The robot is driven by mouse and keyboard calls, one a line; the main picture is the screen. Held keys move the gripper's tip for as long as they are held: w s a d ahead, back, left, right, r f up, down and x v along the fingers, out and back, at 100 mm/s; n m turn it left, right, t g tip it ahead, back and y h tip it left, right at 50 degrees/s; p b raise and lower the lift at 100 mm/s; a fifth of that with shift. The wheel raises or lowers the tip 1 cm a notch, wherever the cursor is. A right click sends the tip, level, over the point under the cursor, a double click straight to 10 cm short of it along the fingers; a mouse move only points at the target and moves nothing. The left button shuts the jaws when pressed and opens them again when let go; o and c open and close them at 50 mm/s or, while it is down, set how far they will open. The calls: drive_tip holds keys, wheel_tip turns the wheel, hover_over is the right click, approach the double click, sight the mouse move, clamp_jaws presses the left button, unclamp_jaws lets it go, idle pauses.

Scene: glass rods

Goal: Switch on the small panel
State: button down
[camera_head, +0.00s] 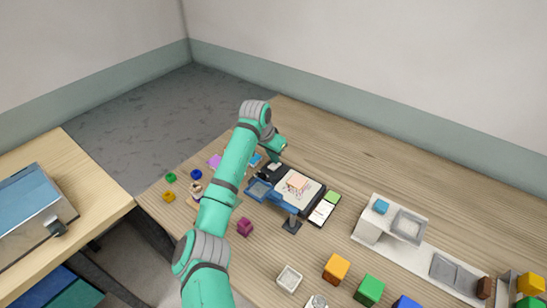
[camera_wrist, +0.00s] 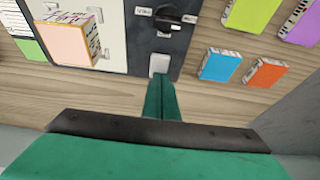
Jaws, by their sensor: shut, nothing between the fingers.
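The small dark panel (camera_wrist: 150,42) is at the top centre of the wrist view, with a black knob (camera_wrist: 172,16), small white labels and a pale grey button or switch (camera_wrist: 159,64) at its near edge. My gripper (camera_wrist: 160,84) is shut and empty. Its green fingertips are just below the pale switch in the picture; I cannot tell whether they touch it. In the head view my gripper (camera_head: 275,157) is over the far left end of the dark device, and my arm partly hides the panel (camera_head: 267,172). Whether the switch is on cannot be told.
Beside the panel, a pinkish block (camera_wrist: 74,40) rests on a white plate (camera_wrist: 112,40). Blue (camera_wrist: 220,65) and orange (camera_wrist: 265,73) flat blocks lie on the other side. A blue stand (camera_head: 285,200) is near the device.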

drive_tip(key=shift+s+f, duration=0.15)
drive_tip(key=shift+f, duration=0.05)
drive_tip(key=shift+s+a, duration=0.5)
drive_tip(key=shift+s, duration=0.1)
drive_tip(key=shift+r, duration=0.15)
drive_tip(key=shift+r, duration=0.3)
drive_tip(key=v, duration=1.3)
drive_tip(key=shift+r, duration=0.25)
drive_tip(key=shift+w+d, duration=0.1)
drive_tip(key=shift+w, duration=0.05)
drive_tip(key=shift+d, duration=0.1)
